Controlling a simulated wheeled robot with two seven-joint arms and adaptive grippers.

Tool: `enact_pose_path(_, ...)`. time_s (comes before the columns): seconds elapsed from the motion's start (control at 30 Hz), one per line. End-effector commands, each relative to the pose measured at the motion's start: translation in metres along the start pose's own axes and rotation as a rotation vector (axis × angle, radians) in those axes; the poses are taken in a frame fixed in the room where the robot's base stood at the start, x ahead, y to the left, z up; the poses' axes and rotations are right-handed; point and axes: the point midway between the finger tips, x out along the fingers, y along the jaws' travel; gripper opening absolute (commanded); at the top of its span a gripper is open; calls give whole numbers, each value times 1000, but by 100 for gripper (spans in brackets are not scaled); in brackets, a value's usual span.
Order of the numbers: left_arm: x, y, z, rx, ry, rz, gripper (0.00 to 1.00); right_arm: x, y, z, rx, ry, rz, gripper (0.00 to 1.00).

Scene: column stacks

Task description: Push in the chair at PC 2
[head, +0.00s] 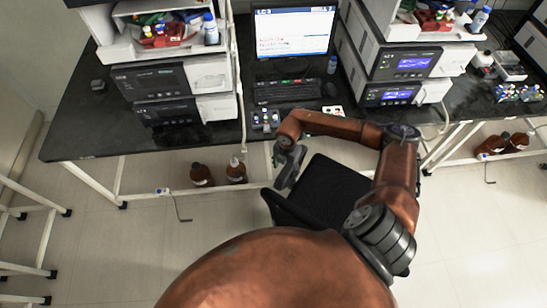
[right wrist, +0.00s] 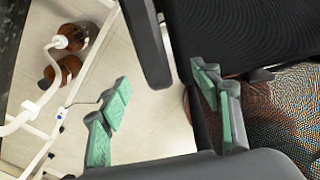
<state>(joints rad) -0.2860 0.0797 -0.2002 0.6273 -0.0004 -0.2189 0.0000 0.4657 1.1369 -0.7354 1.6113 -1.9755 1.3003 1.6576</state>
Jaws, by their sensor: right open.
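A black chair (head: 335,188) stands in front of the lab bench, below a computer with a lit monitor (head: 293,32) and a keyboard (head: 288,91). No PC number is readable. The chair's lower part is hidden by my arm and body. My right gripper (head: 288,165) is at the chair's left side. In the right wrist view the right gripper (right wrist: 160,76) is open, its green-padded fingers spread. A dark chair bar (right wrist: 145,42) shows beyond the gap between them, and the black seat (right wrist: 245,32) lies to the right. Contact cannot be told. My left gripper is out of view.
Instrument stacks (head: 165,92) and (head: 395,68) flank the monitor on the black bench (head: 75,130). Brown bottles (head: 202,175) stand on the floor under the bench, left of the chair. White stool frames (head: 30,235) are at far left. Floor at lower right (head: 475,250) is clear.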

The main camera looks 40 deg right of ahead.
Motion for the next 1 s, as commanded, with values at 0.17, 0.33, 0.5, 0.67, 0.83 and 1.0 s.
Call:
enact_pose_path(0.17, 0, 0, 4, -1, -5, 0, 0, 0, 3, -2, -6, 1, -1, 58)
enact_pose_path(0.33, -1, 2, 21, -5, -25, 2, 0, 0, 9, -6, -18, 2, 1, 58)
enact_pose_path(0.5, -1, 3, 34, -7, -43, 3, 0, 4, 11, -7, -20, 3, 0, 58)
enact_pose_path(0.67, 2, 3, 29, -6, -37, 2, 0, 22, 10, -6, -18, 4, -1, 58)
enact_pose_path(0.83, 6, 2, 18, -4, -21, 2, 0, 49, 9, -6, -18, 4, -1, 58)
enact_pose_path(1.0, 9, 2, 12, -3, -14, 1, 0, 70, 8, -5, -16, 3, -1, 58)
